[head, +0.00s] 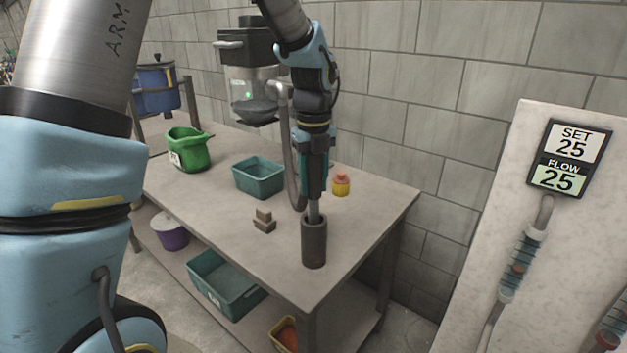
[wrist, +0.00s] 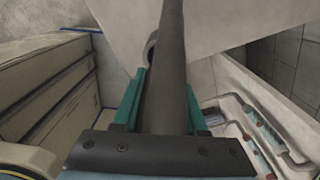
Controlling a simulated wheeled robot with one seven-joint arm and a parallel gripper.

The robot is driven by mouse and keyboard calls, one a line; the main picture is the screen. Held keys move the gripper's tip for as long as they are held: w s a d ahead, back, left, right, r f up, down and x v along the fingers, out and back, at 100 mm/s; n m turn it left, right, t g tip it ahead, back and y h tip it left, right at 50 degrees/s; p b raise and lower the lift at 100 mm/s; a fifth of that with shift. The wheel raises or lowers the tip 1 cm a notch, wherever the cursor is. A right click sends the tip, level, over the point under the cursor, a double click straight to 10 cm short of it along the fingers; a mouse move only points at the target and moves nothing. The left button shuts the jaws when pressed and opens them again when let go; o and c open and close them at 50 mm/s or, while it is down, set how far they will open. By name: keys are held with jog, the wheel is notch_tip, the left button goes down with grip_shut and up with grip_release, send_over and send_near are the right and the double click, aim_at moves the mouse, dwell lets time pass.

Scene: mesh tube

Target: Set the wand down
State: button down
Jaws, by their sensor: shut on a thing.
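My gripper (head: 315,185) points down over the front corner of the table, its teal fingers shut on the wand. The wand shows in the wrist view as a dark grey tube (wrist: 168,75) running up between the fingers. In the head view, a short grey length of the wand (head: 314,213) shows below the fingers. It meets the top of a dark upright cylinder (head: 313,243) at the table's corner. I cannot tell how deep it sits in there, and the fingers hide part of the wand.
The table (head: 350,215) also holds a teal bin (head: 258,180), a green pot (head: 188,150), small brown blocks (head: 264,221) and a yellow-orange jar (head: 341,184). A grey hose (head: 292,165) hangs beside my gripper. A panel with a "SET 25, FLOW 25" display (head: 565,158) stands at right.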

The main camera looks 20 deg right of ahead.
jog(key=shift+c, duration=2.3)
grip_release()
notch_tip(320, 180, up, 12)
jog(key=shift+r+b, duration=0.15)
jog(key=shift+b, duration=0.85)
